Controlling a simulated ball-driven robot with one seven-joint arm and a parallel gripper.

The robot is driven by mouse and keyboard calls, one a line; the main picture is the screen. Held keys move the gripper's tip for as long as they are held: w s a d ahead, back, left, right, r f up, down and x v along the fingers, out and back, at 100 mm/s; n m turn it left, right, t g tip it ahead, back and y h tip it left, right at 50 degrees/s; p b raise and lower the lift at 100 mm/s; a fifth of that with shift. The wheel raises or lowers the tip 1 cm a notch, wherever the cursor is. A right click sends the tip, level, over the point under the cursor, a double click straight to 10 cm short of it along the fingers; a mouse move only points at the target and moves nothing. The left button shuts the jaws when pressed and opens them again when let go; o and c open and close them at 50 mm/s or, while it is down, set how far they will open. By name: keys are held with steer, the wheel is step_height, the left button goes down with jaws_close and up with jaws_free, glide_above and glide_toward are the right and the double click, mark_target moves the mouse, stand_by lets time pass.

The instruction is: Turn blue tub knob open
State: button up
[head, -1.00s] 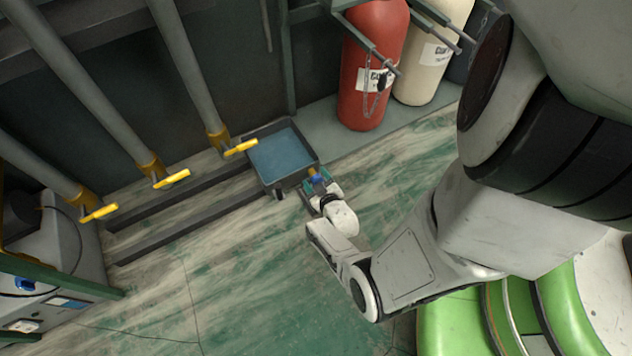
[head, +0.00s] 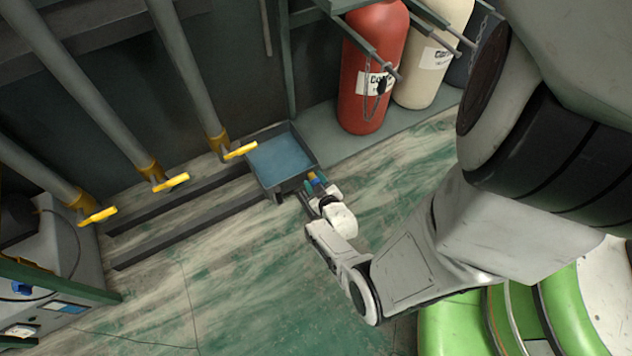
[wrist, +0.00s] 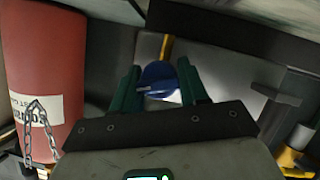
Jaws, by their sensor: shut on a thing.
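The tub (head: 262,186) is a dark, square-edged box holding blue liquid, on the floor in the middle of the head view. The blue knob (wrist: 157,82) is at its near side, in the centre of the wrist view. My gripper (wrist: 158,70) has its two green fingers on either side of the knob and is shut on it. In the head view my gripper (head: 313,186) is small at the tub's near right corner and hides most of the knob. A yellow-orange stem (wrist: 167,46) shows just beyond the knob.
A red cylinder (head: 368,105) with a chain and a cream cylinder (head: 425,85) stand behind on the right. Grey pipes with yellow handles (head: 171,182) stand left of the tub. Dark rails (head: 180,233) lie on the floor. The near floor is clear.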

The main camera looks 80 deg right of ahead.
steer(key=shift+s+m+t+y+p, duration=0.15)
steer(key=shift+m+t+y+p, duration=0.55)
steer(key=shift+m+p, duration=0.7)
steer(key=o, duration=1)
steer(key=shift+r, duration=0.1)
steer(key=shift+p+v, duration=2.75)
steer(key=shift+v, duration=2.55)
